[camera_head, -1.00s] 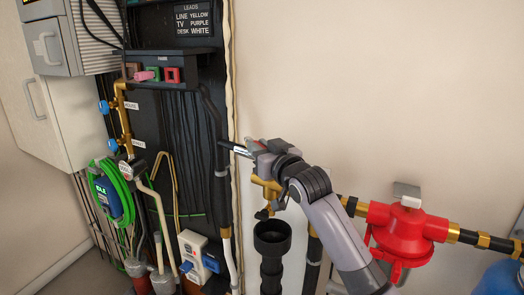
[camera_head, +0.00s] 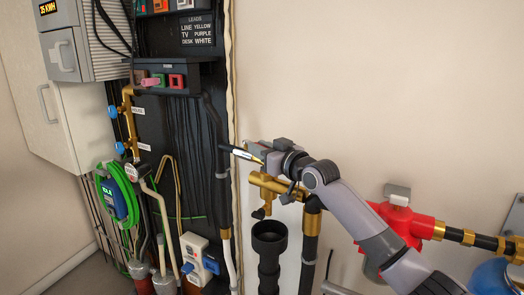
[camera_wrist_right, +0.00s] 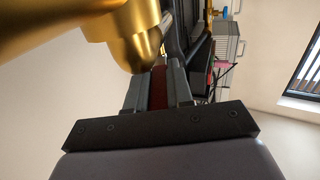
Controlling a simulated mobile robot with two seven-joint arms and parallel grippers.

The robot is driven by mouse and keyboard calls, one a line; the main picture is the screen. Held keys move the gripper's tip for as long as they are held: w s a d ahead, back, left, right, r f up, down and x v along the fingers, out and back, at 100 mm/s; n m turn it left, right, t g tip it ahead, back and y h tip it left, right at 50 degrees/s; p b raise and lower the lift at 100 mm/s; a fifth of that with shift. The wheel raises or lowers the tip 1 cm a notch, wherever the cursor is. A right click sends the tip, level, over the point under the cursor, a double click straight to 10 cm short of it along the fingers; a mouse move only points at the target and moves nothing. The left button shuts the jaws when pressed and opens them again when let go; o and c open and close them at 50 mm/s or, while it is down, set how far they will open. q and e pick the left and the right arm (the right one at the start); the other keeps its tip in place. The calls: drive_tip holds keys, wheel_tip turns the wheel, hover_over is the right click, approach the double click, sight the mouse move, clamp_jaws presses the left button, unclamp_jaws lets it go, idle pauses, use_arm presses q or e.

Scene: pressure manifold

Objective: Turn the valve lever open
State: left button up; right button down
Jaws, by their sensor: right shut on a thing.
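A brass valve body (camera_head: 272,186) stands on the wall above a black funnel and shows large and close in the right wrist view (camera_wrist_right: 125,28). My right gripper (camera_head: 262,153) is just above this brass body, at the end of the arm coming in from the lower right. In the right wrist view its fingers (camera_wrist_right: 159,85) are shut on a red strip (camera_wrist_right: 159,88), which looks like the valve lever. The fingers hide most of the lever, and I cannot tell its exact angle. My left gripper is not in view.
A black funnel (camera_head: 269,240) is below. A red regulator (camera_head: 405,222) sits behind my forearm. Dark panel with cables fills the left; the wall above is clear.

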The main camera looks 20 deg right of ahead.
drive_tip(key=shift+f, duration=0.5)
drive_tip(key=c, duration=1)
unclamp_jaws()
drive_tip(key=shift+a, duration=0.1)
drive_tip(key=shift+r, duration=0.15)
drive_tip(key=shift+r, duration=0.1)
drive_tip(key=shift+b+v, duration=0.6)
drive_tip(key=shift+v, duration=2.95)
